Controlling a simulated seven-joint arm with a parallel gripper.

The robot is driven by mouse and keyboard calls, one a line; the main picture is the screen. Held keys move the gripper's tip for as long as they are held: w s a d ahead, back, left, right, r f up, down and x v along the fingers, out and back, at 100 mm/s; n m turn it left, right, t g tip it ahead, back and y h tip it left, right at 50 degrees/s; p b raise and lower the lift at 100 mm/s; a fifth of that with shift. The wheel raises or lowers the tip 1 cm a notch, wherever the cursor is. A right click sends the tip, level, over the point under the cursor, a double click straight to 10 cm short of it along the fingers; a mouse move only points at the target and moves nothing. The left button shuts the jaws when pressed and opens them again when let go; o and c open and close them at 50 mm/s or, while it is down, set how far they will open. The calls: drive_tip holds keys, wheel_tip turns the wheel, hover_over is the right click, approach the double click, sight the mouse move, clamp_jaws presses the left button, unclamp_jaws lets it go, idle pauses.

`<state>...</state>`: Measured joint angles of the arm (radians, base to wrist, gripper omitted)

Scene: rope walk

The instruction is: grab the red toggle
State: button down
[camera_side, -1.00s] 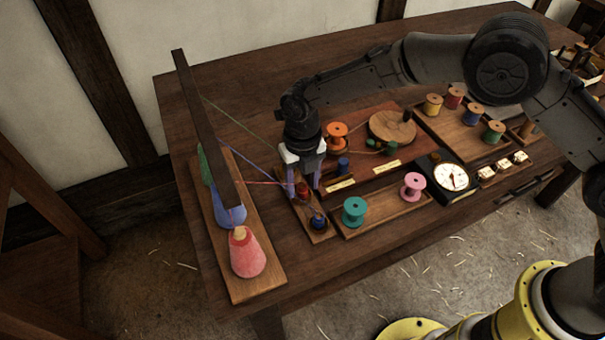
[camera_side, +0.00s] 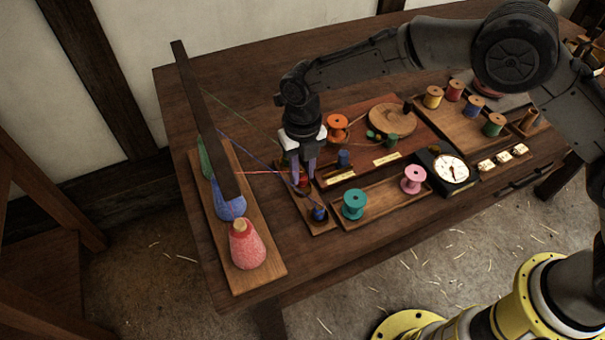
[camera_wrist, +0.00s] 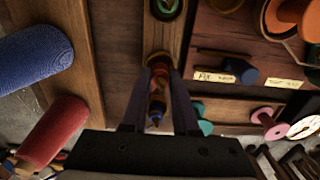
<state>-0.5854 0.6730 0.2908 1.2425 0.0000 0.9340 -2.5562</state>
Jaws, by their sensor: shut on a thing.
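The red toggle (camera_side: 304,188) sits on a narrow wooden board (camera_side: 320,226) near the left of the table. My gripper (camera_side: 303,176) points down with its fingers shut on the red toggle, which they partly hide. In the wrist view the red toggle (camera_wrist: 158,72) shows between the fingertips. A red thread runs left from the toggle toward the upright dark bar. I cannot tell whether the toggle is lifted off the board.
A blue toggle (camera_side: 319,213) stands just in front on the same board. A long board with red (camera_side: 246,246), blue (camera_side: 230,207) and green cones lies left under a dark bar (camera_side: 205,115). Teal (camera_side: 355,203) and pink (camera_side: 413,179) spools stand right. Threads cross behind my gripper.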

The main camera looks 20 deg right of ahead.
drive_tip(key=shift+r, duration=3.2)
